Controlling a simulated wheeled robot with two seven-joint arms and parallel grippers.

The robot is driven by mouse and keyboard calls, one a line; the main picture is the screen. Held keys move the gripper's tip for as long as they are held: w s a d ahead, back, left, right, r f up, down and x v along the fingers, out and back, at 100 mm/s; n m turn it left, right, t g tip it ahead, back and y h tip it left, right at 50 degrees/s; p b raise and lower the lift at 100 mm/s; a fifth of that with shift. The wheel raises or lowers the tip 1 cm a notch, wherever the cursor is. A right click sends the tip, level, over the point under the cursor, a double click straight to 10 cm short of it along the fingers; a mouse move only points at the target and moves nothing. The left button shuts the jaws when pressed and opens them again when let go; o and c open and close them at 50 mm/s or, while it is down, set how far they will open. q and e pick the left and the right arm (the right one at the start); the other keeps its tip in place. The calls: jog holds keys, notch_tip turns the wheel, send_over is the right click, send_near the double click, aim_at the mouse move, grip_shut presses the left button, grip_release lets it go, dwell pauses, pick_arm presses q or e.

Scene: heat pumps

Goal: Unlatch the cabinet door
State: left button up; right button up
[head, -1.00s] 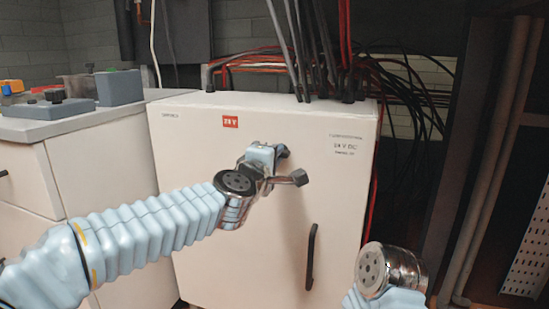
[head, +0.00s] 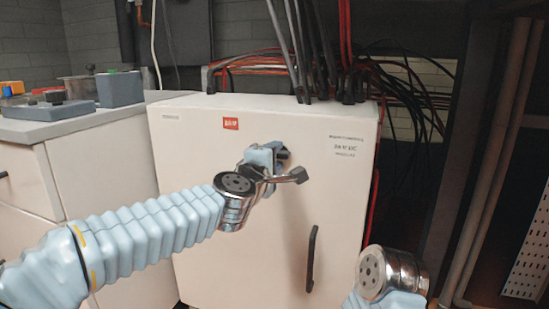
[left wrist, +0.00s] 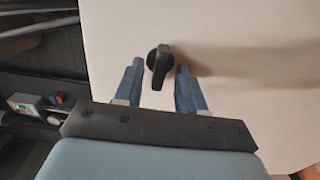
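The cabinet door (head: 220,260) is the white front of a box with a small red label and a long dark vertical handle (head: 311,258); it looks closed. My left gripper (head: 268,155) is at the upper middle of the door. In the left wrist view a black latch knob (left wrist: 159,65) stands on the white door. My left gripper's two blue fingers (left wrist: 158,72) are apart, one on each side of the knob, with gaps visible. In the head view the gripper mostly hides the knob. My right wrist (head: 388,272) shows at the lower right; its gripper is out of view.
Several grey, black and red cables (head: 325,60) enter the cabinet top. A low counter (head: 60,122) with grey boxes stands at the left. Pipes (head: 500,160) and a dark post run up at the right. The space before the lower door is open.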

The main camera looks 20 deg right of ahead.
pick_arm(q)
jog(key=b+v, duration=0.1)
jog(key=v, duration=1.2)
jog(key=shift+s+a, duration=0.25)
jog(key=shift+s, duration=0.1)
